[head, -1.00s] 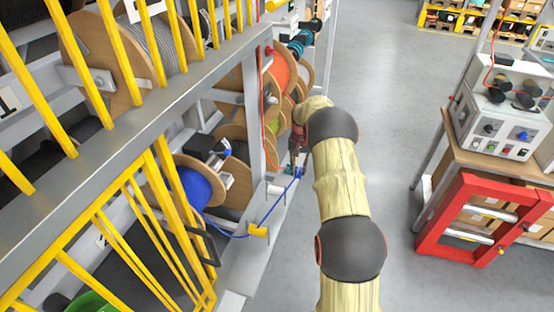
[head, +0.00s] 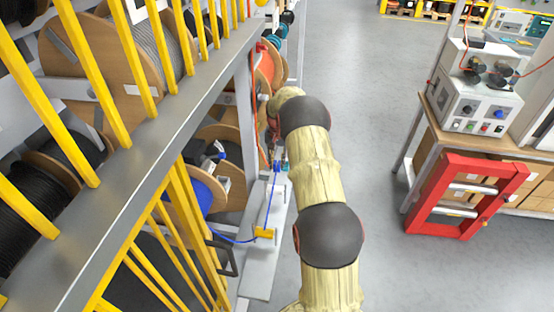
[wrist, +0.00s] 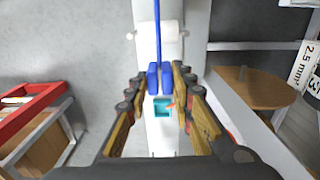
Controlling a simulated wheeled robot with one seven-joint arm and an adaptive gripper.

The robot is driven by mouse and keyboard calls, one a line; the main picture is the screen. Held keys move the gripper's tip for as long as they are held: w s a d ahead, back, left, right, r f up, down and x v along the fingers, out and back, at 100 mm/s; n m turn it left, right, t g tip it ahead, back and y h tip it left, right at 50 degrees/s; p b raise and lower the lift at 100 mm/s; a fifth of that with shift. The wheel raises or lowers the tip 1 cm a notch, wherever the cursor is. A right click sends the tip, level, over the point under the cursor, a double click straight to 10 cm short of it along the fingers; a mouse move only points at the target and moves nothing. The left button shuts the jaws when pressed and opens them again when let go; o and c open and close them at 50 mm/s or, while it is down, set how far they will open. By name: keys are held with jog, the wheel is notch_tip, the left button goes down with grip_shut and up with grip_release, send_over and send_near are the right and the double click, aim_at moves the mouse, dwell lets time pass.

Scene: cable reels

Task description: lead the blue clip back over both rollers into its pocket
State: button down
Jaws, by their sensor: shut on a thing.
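My gripper (wrist: 160,85) is shut on the blue clip (wrist: 159,77), which sits between its fingertips in the wrist view. The clip also shows as a small blue patch (head: 277,165) in the head view, with my gripper partly hidden behind my arm. A blue cable (wrist: 157,32) runs from the clip across a white roller (wrist: 170,44). The teal pocket (wrist: 163,107) lies just below the clip in the wrist view; their height gap is unclear. The cable reaches back past a yellow roller-like piece (head: 265,233) to the blue reel (head: 203,194).
A grey post (head: 245,110) and yellow bars (head: 187,215) stand left of the narrow rail (head: 262,275). An orange reel (head: 264,68) is beyond. A red frame (head: 470,195) and a bench with devices stand at right. The floor between is clear.

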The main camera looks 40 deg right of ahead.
jog(key=s+a+p, duration=0.1)
jog(key=s+a, duration=1)
jog(key=a, duration=0.3)
jog(key=s+a, duration=1)
jog(key=a, duration=0.3)
notch_tip(320, 180, up, 10)
jog(key=p, duration=0.7)
jog(key=w+d+f+b, duration=0.1)
jog(key=w+d, duration=1.5)
dwell(0.9)
jog(key=shift+a+b, duration=0.15)
jog(key=shift+b, duration=0.25)
